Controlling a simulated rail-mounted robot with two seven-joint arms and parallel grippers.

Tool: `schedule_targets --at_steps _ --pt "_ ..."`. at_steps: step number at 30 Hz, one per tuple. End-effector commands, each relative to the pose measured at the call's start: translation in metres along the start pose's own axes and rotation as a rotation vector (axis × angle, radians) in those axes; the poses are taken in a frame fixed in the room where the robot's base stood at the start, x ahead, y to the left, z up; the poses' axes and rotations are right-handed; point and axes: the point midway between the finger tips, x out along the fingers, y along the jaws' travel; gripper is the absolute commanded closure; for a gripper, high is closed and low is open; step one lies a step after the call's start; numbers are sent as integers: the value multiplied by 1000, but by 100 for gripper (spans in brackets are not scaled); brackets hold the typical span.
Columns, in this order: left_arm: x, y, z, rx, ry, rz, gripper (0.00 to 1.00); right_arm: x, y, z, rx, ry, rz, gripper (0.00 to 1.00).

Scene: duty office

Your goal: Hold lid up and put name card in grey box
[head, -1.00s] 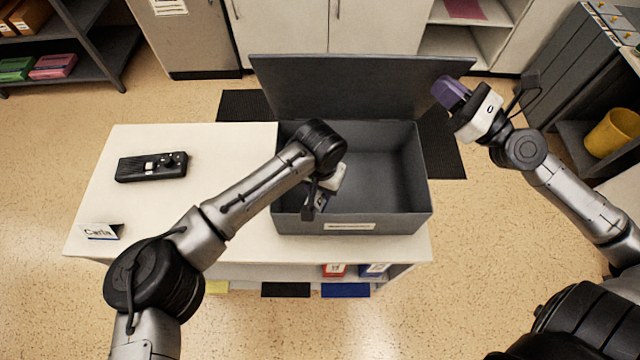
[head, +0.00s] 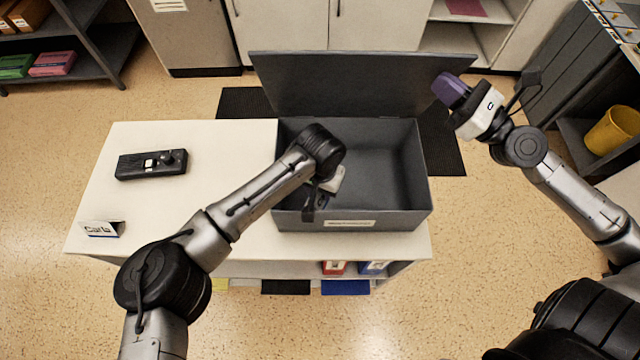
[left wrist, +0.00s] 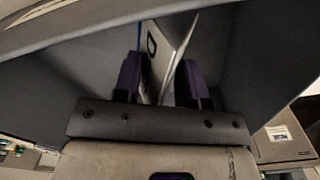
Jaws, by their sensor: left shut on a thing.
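The grey box (head: 408,212) stands open on the white table, with a paper label on its front. Its grey lid (head: 350,85) stands raised at the back. My left gripper (head: 314,205) is inside the box near its front left. In the left wrist view, its purple fingers (left wrist: 160,82) are shut on a white folded card (left wrist: 168,55) with a dark mark. In the head view the arm hides that card. Another name card (head: 101,228), reading roughly "Carla", stands at the table's front left. My right gripper (head: 447,88) is at the lid's right edge; its finger gap and any contact are unclear.
A black device (head: 151,164) with knobs lies on the table (head: 205,150) at the left. Shelves below hold red and blue items. A yellow bin (head: 610,131) stands at the right, with cabinets behind. The table's left half is mostly clear.

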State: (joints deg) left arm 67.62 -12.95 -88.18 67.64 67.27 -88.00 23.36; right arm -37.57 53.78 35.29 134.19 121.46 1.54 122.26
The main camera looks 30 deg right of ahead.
Motion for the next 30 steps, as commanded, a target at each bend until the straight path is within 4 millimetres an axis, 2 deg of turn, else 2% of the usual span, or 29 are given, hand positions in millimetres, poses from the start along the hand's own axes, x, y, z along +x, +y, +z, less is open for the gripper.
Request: schedule_targets --at_steps 21,30 --pt "21 0 0 -1 0 0 84 0 0 0 0 0 0 100" --pt "23 0 0 0 0 0 84 0 0 0 0 0 0 100"
